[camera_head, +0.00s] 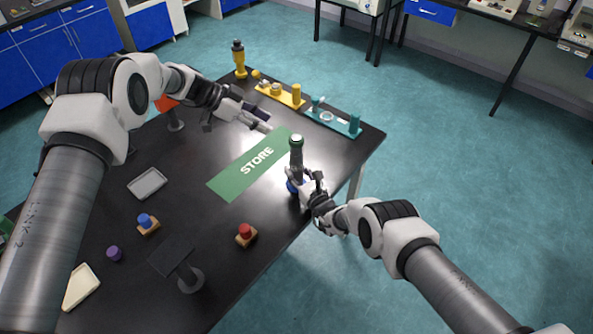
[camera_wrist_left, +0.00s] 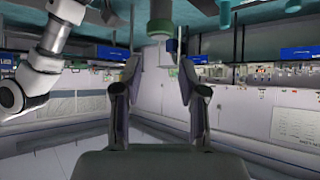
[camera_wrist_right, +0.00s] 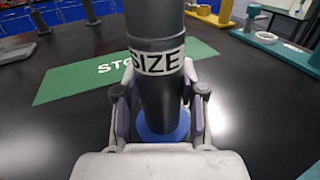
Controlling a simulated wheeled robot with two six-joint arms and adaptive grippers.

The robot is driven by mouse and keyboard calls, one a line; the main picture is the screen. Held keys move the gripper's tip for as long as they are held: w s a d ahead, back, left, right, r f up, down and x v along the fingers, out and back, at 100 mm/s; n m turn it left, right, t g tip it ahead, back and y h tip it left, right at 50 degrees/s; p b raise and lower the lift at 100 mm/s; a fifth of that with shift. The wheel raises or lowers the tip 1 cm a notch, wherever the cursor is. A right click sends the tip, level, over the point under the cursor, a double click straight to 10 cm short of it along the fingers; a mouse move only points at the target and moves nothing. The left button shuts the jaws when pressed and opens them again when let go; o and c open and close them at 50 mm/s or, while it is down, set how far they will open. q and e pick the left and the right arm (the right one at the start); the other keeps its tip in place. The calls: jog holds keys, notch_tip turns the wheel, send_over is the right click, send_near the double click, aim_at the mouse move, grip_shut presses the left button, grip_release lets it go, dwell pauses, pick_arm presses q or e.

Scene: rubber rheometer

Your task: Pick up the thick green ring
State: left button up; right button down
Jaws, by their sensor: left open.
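The thick green ring (camera_head: 297,139) is at the top end of a dark grey post marked SIZE (camera_wrist_right: 154,62). It also shows at the top middle of the left wrist view (camera_wrist_left: 160,14), beyond the fingertips. My left gripper (camera_head: 264,120) is open and empty, to the left of the ring and apart from it. My right gripper (camera_head: 313,186) is low on the post, with its fingers against both sides (camera_wrist_right: 160,110). A blue base (camera_wrist_right: 163,128) shows at the post's lower end. The ring is out of the right wrist view.
A green STORE mat (camera_head: 225,184) lies left of the post. Yellow (camera_head: 284,97) and teal (camera_head: 340,124) stands with several parts sit at the back edge. A red-topped piece (camera_head: 245,233), a blue-topped piece (camera_head: 147,223) and a grey tray (camera_head: 147,183) are on the table.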

pick_arm(q)
jog(key=o, duration=0.6)
jog(key=n+t+y, duration=0.3)
jog(key=n+y, duration=0.5)
jog(key=n, duration=0.2)
send_near(296, 138)
jog(key=x, duration=0.9)
jog(key=shift+w+f, duration=0.15)
jog(key=shift+w, duration=0.15)
jog(key=shift+s, duration=0.15)
jog(key=c, duration=0.8)
